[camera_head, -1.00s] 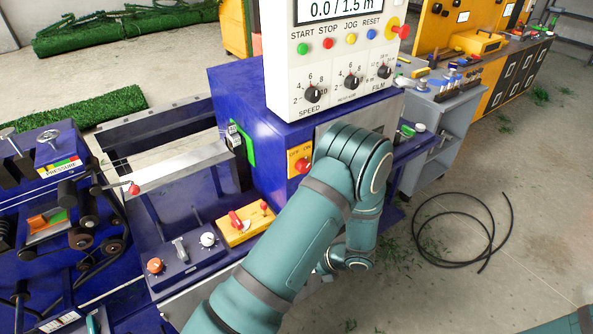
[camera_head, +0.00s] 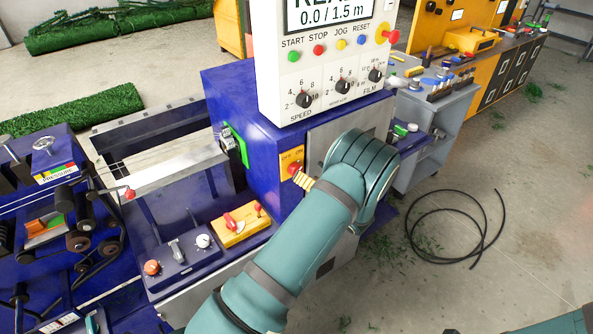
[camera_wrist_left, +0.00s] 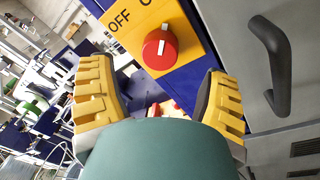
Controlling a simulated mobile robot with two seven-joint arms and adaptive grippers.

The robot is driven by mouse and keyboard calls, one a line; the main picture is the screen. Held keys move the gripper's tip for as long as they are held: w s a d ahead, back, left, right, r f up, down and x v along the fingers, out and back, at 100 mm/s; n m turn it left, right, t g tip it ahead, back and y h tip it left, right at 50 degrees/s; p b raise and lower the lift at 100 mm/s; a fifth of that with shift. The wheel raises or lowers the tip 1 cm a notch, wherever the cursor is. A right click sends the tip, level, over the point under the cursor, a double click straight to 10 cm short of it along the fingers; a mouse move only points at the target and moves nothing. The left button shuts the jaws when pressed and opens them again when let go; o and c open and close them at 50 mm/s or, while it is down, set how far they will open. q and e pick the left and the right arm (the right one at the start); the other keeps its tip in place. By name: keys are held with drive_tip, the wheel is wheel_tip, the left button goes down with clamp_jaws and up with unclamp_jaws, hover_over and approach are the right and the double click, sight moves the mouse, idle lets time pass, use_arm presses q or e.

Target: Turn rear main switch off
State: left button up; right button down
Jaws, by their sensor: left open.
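The main switch is a red rotary knob (camera_wrist_left: 160,48) on a yellow plate (camera_wrist_left: 182,20) marked OFF, with the second label partly cut off. Its white bar runs nearly upright in the wrist view; I cannot tell which label it lines up with. In the head view the red knob (camera_head: 294,169) sits on the front of the blue cabinet. My left gripper (camera_wrist_left: 155,78) is open, its yellow-padded fingers on either side below the knob and apart from it. In the head view a yellow finger (camera_head: 304,182) shows just below right of the knob. My right gripper is out of view.
A dark door handle (camera_wrist_left: 272,65) on a grey panel is right of the knob. The control box (camera_head: 325,75) overhangs above. A yellow plate with a red knob and lever (camera_head: 240,226) lies on the lower blue deck.

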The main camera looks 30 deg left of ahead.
sight(295, 169)
use_arm(q)
drive_tip(key=shift+x, duration=2.35)
drive_tip(key=c, duration=1.2)
